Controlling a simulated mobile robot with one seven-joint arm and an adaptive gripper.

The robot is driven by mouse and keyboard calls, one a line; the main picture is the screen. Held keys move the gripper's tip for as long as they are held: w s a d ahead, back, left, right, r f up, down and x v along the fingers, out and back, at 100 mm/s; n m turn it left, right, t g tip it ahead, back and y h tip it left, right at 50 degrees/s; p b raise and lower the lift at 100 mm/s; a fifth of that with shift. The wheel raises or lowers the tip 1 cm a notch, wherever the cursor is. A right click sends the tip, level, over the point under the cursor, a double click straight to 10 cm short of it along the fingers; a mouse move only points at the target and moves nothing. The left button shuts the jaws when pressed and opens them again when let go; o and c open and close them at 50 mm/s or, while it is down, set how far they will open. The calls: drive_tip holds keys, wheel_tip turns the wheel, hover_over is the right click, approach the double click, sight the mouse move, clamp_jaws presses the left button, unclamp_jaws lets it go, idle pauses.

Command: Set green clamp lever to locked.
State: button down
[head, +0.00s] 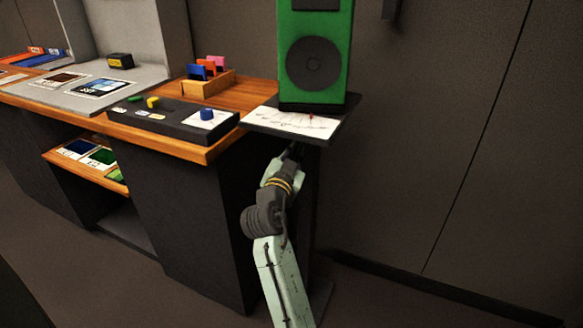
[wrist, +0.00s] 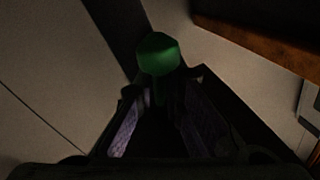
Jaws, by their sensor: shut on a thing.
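In the wrist view a dark green, rounded knob-like piece (wrist: 157,55), apparently the end of the green clamp lever, sits at the fingertips of my gripper (wrist: 160,88). The two fingers stand on either side of a darker green part below the knob, and my gripper is shut on it. The picture is dim, so the lever's pivot and any locked mark cannot be made out. In the head view my arm reaches up under the small dark shelf (head: 328,133); the lever is hidden there.
A green speaker-like box (head: 315,60) stands on the shelf, behind a white dial sheet (head: 290,121). To the left is a wooden desk (head: 165,143) with a dark control panel (head: 180,125) and an orange card holder (head: 208,84). The floor to the right is clear.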

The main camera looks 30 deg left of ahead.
drive_tip(key=shift+s+a+r+m+t+h+b, duration=0.1)
drive_tip(key=shift+a+r+m+t+h+b, duration=0.35)
drive_tip(key=shift+m+b, duration=2.15)
drive_tip(key=shift+s+a+r+m+t+h+b, duration=0.15)
drive_tip(key=shift+a+r+m+b, duration=0.55)
drive_tip(key=shift+m+b, duration=1.9)
drive_tip(key=shift+s+a+r+m+t+h+b, duration=0.1)
drive_tip(key=shift+a+r+m+t+h+b, duration=0.35)
drive_tip(key=shift+m+b, duration=2.1)
drive_tip(key=shift+w+r+n+b, duration=0.1)
drive_tip(key=shift+r+n+b, duration=0.1)
drive_tip(key=shift+n+b, duration=0.3)
drive_tip(key=c, duration=1.7)
unclamp_jaws()
drive_tip(key=v, duration=1.2)
